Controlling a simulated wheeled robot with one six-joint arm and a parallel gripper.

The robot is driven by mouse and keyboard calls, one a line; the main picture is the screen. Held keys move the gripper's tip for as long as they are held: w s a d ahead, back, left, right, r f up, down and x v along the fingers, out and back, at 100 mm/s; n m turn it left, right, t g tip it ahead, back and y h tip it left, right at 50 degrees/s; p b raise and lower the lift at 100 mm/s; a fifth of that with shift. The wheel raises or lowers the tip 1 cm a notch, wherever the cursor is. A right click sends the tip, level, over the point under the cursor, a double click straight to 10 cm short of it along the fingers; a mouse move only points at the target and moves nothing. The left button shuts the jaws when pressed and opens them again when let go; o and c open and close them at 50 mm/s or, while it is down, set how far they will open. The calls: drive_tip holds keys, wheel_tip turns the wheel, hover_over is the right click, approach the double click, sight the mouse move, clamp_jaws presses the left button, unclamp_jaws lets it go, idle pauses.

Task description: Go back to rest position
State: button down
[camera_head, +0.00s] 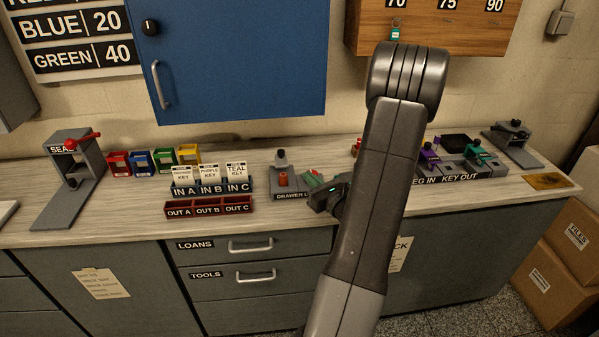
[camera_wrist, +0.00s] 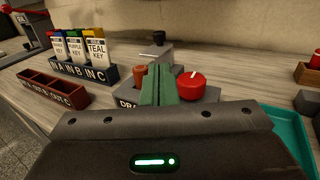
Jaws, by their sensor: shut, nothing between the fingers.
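My gripper (camera_head: 311,178) is over the worktop, just right of the drawer-lock unit (camera_head: 284,190). In the wrist view its two green fingers (camera_wrist: 160,84) are together, with nothing between them. Behind them stands the grey drawer-lock unit (camera_wrist: 181,57), with an orange cylinder (camera_wrist: 140,73) on the left and a red round knob (camera_wrist: 193,86) on the right. I cannot tell whether the fingers touch the unit. My arm rises in front of the counter in the head view and hides part of the worktop behind it.
Key cards stand in the IN rack (camera_head: 212,190), behind the red OUT tray (camera_head: 209,208). A seal press (camera_head: 72,172) stands at the left. Purple and teal devices stand on the right, near a brass plate (camera_head: 549,181). A teal tray (camera_wrist: 291,128) is close at right in the wrist view. A blue cabinet (camera_head: 232,60) hangs above.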

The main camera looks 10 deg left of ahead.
drive_tip(key=shift+v, duration=1.15)
drive_tip(key=shift+w+a, duration=0.1)
